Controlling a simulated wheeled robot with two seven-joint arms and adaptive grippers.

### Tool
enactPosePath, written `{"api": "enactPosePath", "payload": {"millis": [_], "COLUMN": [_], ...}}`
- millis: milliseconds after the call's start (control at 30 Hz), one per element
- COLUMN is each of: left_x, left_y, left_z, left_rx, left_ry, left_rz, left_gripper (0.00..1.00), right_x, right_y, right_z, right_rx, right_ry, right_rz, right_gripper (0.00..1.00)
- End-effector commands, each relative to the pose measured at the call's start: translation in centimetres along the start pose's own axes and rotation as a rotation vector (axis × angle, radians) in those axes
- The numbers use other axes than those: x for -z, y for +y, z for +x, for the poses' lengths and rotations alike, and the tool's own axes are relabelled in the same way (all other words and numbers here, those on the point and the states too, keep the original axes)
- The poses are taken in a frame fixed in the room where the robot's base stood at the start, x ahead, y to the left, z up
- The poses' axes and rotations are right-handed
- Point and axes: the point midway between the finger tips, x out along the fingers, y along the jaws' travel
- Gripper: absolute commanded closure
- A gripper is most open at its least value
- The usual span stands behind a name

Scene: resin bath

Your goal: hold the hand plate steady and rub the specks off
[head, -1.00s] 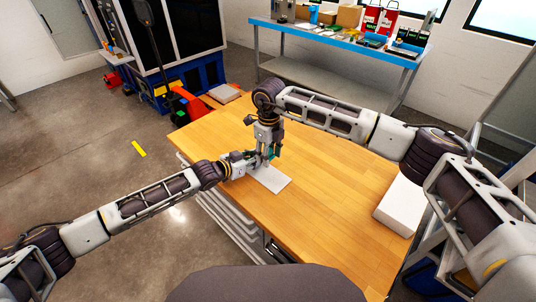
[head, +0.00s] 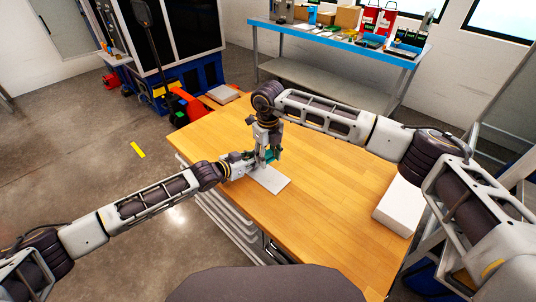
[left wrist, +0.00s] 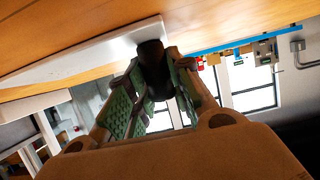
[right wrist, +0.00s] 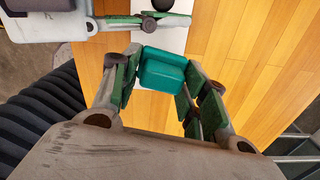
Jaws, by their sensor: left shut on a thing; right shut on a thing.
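The hand plate (head: 273,181) is a flat white slab lying on the wooden table. It also shows in the left wrist view (left wrist: 85,52) and the right wrist view (right wrist: 172,42). My left gripper (head: 257,164) is shut on a dark upright knob (left wrist: 153,60) at the plate. My right gripper (head: 270,155) points down over the plate, shut on a teal block (right wrist: 163,68). The block hides part of the plate. I cannot tell whether the block touches the plate. No specks can be made out at this size.
The wooden table (head: 330,195) is clear around the plate. A white box (head: 398,205) lies at its right edge. A blue-edged bench (head: 335,37) with boxes and tools stands at the back. My two grippers are close together over the plate.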

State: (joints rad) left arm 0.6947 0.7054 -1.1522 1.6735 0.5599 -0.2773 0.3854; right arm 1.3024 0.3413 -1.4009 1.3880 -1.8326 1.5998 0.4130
Motion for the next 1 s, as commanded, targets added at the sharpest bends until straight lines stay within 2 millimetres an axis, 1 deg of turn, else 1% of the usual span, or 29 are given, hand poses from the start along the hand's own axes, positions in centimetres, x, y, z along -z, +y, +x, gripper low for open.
{"api": "enactPosePath", "payload": {"millis": [500, 767, 867, 900, 1000], "left_x": [-0.1, -0.1, -0.1, -0.1, -0.1], "left_y": [0.0, 0.0, 0.0, 0.0, 0.0], "left_z": [0.0, 0.0, 0.0, 0.0, 0.0], "left_rx": [0.000, 0.000, 0.000, 0.000, 0.000], "left_ry": [-0.001, -0.001, -0.001, -0.001, -0.001], "left_rz": [0.000, 0.000, 0.000, 0.000, 0.000], "left_gripper": [0.94, 0.94, 0.94, 0.93, 0.94], "right_x": [0.0, 0.0, 0.1, 0.3, 1.0], "right_y": [0.1, 0.0, 0.0, -0.1, -0.3], "right_z": [4.6, 6.2, 7.7, 7.4, 7.7], "right_rx": [0.000, 0.001, -0.001, 0.000, 0.000], "right_ry": [0.002, 0.001, 0.003, 0.000, 0.002], "right_rz": [-0.001, -0.001, 0.001, 0.000, 0.000], "right_gripper": [0.75, 0.75, 0.75, 0.78, 0.78]}}
